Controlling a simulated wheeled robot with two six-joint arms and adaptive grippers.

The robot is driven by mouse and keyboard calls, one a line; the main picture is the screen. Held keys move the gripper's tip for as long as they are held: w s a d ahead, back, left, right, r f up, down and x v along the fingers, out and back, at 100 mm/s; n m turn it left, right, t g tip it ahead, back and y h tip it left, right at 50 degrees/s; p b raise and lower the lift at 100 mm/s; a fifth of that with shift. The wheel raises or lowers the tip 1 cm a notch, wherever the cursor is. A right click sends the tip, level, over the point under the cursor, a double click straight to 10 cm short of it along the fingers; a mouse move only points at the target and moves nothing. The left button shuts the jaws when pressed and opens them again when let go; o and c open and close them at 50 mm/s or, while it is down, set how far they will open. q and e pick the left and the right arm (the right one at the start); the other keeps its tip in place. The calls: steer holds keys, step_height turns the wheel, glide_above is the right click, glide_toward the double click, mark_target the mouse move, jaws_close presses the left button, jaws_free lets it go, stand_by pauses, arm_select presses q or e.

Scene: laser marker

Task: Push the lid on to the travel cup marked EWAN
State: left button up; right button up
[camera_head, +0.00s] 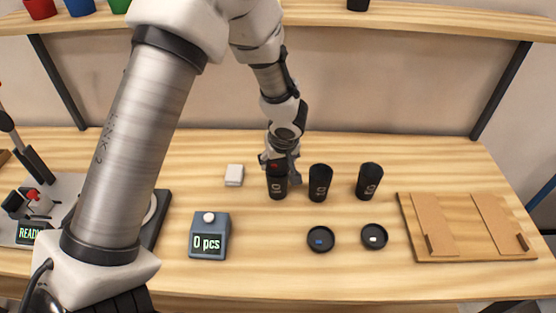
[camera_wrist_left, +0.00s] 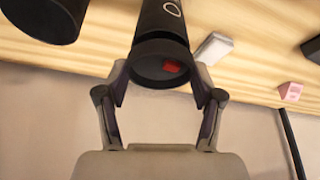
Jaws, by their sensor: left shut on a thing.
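My left gripper (camera_head: 277,161) is shut on a round black lid with a red mark, at the top of the leftmost black travel cup (camera_head: 278,189). In the left wrist view the two fingers grip either side of the lid (camera_wrist_left: 148,70), and the cup (camera_wrist_left: 160,22) stands right behind it. The lid lines up with the cup's mouth; I cannot tell whether it is seated. Two more black cups stand to the right, a middle one (camera_head: 320,183) and a right one (camera_head: 369,181). Their pale markings are too small to read. My right gripper is not in view.
A lid with a blue mark (camera_head: 320,239) and one with a white mark (camera_head: 374,237) lie in front. A white block (camera_head: 234,175) is left of the cups. A counter box (camera_head: 209,238) reads "0 pcs". A wooden board (camera_head: 466,230) lies at the right.

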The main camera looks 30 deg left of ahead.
arm_select(q)
steer(key=shift+w, duration=0.1)
stand_by(0.3)
steer(key=shift+f+b, duration=0.15)
steer(key=shift+b, duration=0.9)
stand_by(1.0)
steer(key=shift+b, duration=0.35)
steer(key=o, duration=1.1)
steer(key=shift+c, duration=0.2)
steer(key=shift+o, duration=0.4)
